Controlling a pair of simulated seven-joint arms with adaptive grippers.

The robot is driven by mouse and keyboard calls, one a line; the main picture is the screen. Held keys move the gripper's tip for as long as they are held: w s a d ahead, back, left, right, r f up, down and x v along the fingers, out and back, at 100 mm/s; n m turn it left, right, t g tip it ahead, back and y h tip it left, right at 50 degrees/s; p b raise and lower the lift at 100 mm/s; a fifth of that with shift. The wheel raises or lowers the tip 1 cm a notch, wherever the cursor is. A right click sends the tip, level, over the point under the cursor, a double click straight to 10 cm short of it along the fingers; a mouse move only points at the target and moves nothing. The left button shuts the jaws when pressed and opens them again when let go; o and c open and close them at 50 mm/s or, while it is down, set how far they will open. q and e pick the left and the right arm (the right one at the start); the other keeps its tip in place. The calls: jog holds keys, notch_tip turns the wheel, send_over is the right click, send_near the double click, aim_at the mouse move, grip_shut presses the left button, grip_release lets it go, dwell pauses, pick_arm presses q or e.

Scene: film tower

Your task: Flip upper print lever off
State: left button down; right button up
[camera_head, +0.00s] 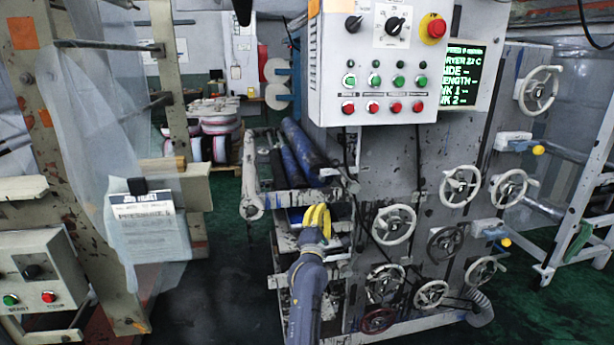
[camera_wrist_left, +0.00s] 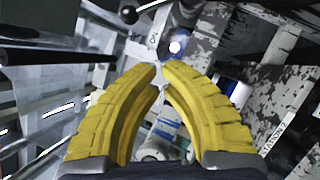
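My left gripper (camera_head: 317,218) has yellow fingers and is in front of the machine's left side, below the blue rollers. In the left wrist view its fingertips (camera_wrist_left: 160,68) nearly meet, with only a thin gap and nothing between them. A black ball knob on a short rod (camera_wrist_left: 128,14) shows beyond the fingertips at the top of that view; I cannot tell whether it belongs to the upper print lever. In the head view a light lever-like arm (camera_head: 250,192) hangs at the machine's left edge, apart from the gripper. My right gripper is not in view.
A control box (camera_head: 385,75) with red and green buttons sits above several handwheels (camera_head: 394,224). Blue rollers (camera_head: 304,150) lie left of the machine's panel. A frame with clear film (camera_head: 90,130) stands at the left. Green floor between the machines is open.

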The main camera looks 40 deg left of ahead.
aim_at(345, 176)
pick_arm(q)
jog(key=shift+s+a+r+n+y, duration=0.15)
jog(key=shift+s+r+n, duration=0.15)
jog(key=shift+n, duration=0.45)
jog(key=shift+s+a+r+n+y, duration=0.1)
jog(key=shift+s+a+r+n, duration=0.15)
jog(key=shift+n, duration=0.45)
jog(key=shift+s+a+r+n+y, duration=0.15)
jog(key=shift+r+n, duration=0.2)
jog(key=shift+n, duration=0.4)
jog(key=d+r+x, duration=0.2)
jog(key=x, duration=1)
jog(key=shift+w, duration=0.55)
jog(key=shift+d+r, duration=0.1)
jog(key=shift+r, duration=0.05)
